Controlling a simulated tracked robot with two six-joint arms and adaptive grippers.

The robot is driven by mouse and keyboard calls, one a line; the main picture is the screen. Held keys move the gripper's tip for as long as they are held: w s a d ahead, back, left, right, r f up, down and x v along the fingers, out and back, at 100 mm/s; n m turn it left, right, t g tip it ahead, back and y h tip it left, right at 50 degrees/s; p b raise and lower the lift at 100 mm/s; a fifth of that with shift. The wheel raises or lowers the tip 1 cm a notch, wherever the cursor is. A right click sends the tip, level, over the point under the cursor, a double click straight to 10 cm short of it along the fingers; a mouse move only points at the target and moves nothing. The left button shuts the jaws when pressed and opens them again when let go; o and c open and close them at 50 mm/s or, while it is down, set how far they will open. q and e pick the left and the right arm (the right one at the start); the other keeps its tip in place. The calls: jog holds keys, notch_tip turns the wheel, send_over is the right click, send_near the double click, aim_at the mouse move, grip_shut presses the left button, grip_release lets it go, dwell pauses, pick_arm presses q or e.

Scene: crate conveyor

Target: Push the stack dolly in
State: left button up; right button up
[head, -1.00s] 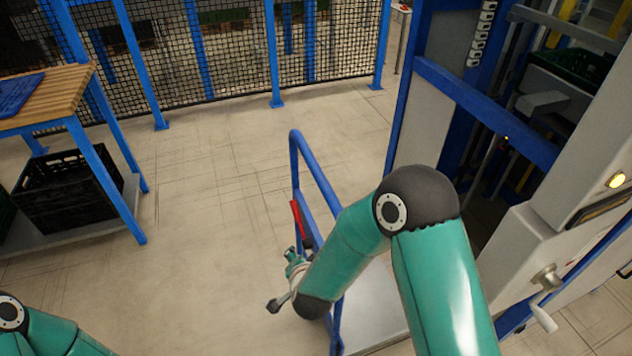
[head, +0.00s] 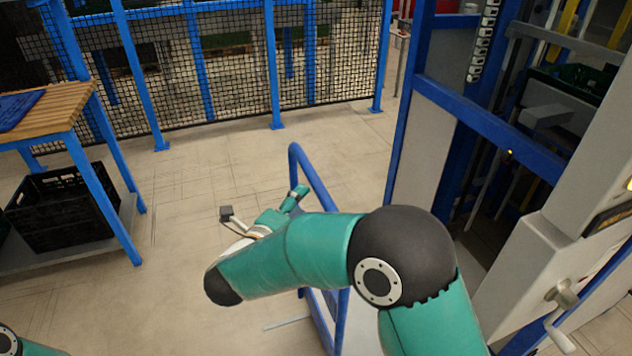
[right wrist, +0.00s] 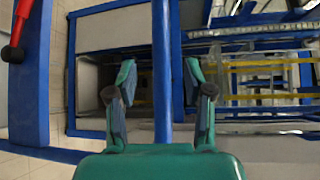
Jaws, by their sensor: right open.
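The stack dolly shows in the head view by its upright blue tube handle (head: 318,180), right of centre, in front of the machine's opening. My right forearm hides much of its lower part. My right gripper (head: 288,207) is just left of the handle, partly hidden behind its own wrist. In the right wrist view my right gripper (right wrist: 160,78) is open, its two teal fingers on either side of a blue upright bar (right wrist: 161,45) that looks like part of the handle. I cannot tell whether they touch it. My left gripper is out of view.
A blue-framed machine (head: 425,140) with a crank (head: 560,300) stands at right. A wooden-topped bench (head: 45,110) with a black crate (head: 65,210) stands at left. A mesh fence (head: 235,70) closes the back. The floor between is clear. A red lever (right wrist: 21,22) shows in the wrist view.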

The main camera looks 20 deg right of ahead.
aim_at(315, 185)
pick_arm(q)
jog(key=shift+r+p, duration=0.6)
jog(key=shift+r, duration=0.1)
pick_arm(e)
jog(key=x, duration=0.9)
jog(key=shift+f, duration=0.1)
grip_shut()
